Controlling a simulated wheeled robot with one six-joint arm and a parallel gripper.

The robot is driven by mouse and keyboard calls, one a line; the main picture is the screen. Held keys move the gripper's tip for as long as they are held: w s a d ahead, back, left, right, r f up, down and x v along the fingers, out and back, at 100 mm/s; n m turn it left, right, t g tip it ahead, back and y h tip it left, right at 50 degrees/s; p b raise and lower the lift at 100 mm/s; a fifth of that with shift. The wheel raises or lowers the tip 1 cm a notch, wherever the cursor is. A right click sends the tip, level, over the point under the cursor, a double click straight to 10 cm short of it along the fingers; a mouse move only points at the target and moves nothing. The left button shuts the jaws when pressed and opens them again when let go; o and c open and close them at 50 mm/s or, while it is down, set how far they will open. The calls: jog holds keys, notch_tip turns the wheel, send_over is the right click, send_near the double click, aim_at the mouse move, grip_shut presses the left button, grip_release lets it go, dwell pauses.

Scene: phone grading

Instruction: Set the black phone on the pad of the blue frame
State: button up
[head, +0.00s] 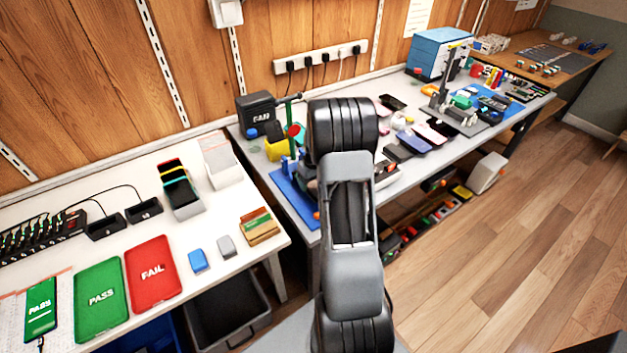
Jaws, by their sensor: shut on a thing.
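My arm rises through the middle of the head view and hides its own end, so my gripper and anything in it do not show. A blue frame (285,167) with an upright post stands on the bench just left of my arm, with green and red parts at its top. A blue base (297,207) lies beneath it; my arm covers the right side, and I cannot make out the pad. A dark phone (392,102) lies on the bench right of my arm; I cannot tell whether it is the task's black phone.
A green PASS tray (102,298) and red FAIL tray (152,271) lie on the white table (205,300) at left. Several phones clutter the bench at right. The wooden floor (500,230) is clear.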

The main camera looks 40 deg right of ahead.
jog(key=o, duration=1)
jog(key=shift+r+p, duration=0.4)
jog(key=shift+r, duration=0.3)
notch_tip(320, 180, up, 7)
jog(key=p, duration=0.4)
dwell(0.5)
jog(key=shift+f, duration=0.1)
dwell(0.6)
